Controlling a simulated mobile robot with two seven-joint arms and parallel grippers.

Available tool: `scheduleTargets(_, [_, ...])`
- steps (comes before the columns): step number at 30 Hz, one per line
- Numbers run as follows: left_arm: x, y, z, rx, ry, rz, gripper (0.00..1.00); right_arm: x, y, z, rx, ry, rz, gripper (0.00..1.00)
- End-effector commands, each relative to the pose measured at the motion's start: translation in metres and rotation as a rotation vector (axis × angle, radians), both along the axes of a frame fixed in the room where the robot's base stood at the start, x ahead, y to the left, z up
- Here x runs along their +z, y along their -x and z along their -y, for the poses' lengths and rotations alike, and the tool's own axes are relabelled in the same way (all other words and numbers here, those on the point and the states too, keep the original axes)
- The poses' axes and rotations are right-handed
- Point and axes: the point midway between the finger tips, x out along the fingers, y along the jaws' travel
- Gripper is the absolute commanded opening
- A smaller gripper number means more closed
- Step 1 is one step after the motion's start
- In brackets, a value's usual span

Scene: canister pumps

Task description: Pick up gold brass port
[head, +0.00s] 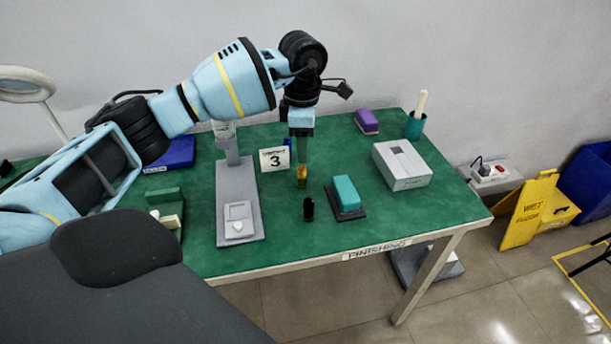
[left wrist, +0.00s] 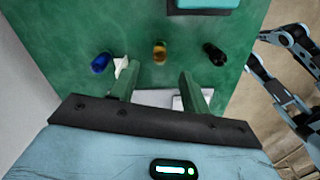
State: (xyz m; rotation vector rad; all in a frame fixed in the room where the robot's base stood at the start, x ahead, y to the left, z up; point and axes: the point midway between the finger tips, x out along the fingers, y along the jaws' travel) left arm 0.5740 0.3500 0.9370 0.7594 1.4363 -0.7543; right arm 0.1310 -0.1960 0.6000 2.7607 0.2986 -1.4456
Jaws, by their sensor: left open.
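The gold brass port (head: 301,177) stands on the green table mat, directly below my left gripper (head: 302,158) in the head view. In the left wrist view the gold port (left wrist: 160,51) lies beyond the gap between the two spread fingers of my left gripper (left wrist: 156,82). The gripper points down, open and empty. I cannot tell how much height is left between fingertips and port. A black port (head: 308,209) stands in front of it, and a blue port (left wrist: 103,62) shows on its other side.
A teal block on a dark base (head: 346,194) sits close on the right. A grey stand (head: 238,188) is on the left, with a card marked 3 (head: 275,160) behind. A white-grey box (head: 402,166), purple block (head: 367,121) and green cup (head: 415,126) stand farther right.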

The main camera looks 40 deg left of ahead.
Motion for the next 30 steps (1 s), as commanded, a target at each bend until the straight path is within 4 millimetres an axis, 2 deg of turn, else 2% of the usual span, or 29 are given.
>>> scheduleTargets(7, [-0.023,0.0,0.0,0.0,0.001,-0.002,0.47,-0.003,0.004,0.0,-0.002,0.0,-0.011,0.36])
scheduleTargets(14, [-0.031,0.0,0.0,0.0,0.002,-0.001,0.47,-0.003,0.004,0.0,-0.002,0.0,-0.011,0.36])
scheduleTargets(24, [-0.073,0.001,-0.001,-0.001,0.003,-0.002,0.47,0.0,0.002,0.0,-0.003,0.0,-0.004,0.36])
scheduleTargets(30, [-0.078,0.001,-0.001,-0.001,0.004,0.0,0.47,0.001,0.003,0.0,-0.003,0.0,-0.004,0.36])
